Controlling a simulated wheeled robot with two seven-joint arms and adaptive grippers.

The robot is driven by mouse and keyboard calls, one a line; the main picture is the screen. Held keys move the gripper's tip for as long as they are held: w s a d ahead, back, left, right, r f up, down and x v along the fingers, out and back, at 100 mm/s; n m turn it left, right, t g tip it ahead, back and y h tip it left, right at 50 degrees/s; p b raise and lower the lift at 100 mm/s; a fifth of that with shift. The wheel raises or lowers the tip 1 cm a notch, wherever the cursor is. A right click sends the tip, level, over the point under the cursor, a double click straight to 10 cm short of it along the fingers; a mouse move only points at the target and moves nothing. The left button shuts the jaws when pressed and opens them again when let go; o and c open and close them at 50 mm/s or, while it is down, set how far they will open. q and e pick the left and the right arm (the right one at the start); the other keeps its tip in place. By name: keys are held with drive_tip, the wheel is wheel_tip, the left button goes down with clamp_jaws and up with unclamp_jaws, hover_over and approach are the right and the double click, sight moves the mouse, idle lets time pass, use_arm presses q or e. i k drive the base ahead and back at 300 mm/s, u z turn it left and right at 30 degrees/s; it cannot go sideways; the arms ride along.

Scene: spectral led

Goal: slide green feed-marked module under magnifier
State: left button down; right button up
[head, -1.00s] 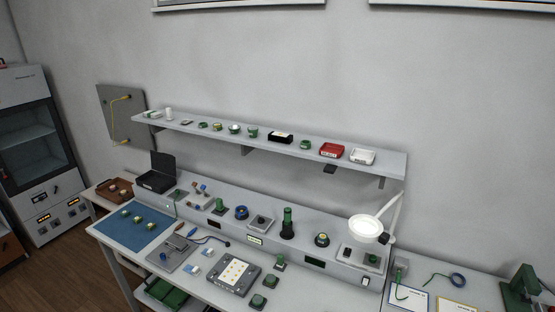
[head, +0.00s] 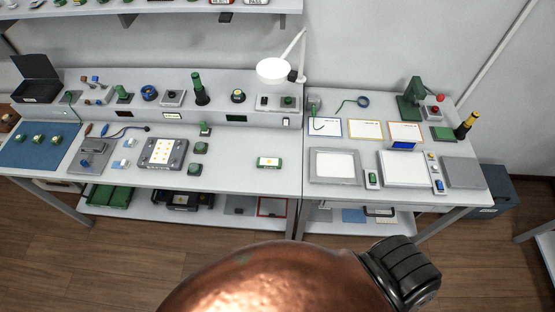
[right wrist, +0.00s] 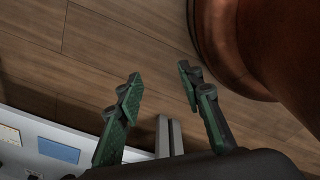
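The magnifier (head: 272,70) is a white round head on a white jointed arm, standing over the right end of the long bench's back ledge. Below it, a grey block (head: 268,102) carries a small green part (head: 288,101). A green module with a white label (head: 268,162) lies alone on the bench front; its marking is too small to read. My right gripper (right wrist: 161,84) is open and empty, over the wooden floor in the right wrist view. My left gripper is out of view.
A grey box with yellow squares (head: 165,152) lies left of the green modules. The bench around the labelled module is clear. The right table holds a framed white panel (head: 335,166), cards, and a green press (head: 411,100).

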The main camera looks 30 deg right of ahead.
sight(262, 162)
drive_tip(key=u, duration=0.8)
drive_tip(key=k, duration=1.35)
drive_tip(key=z, duration=0.75)
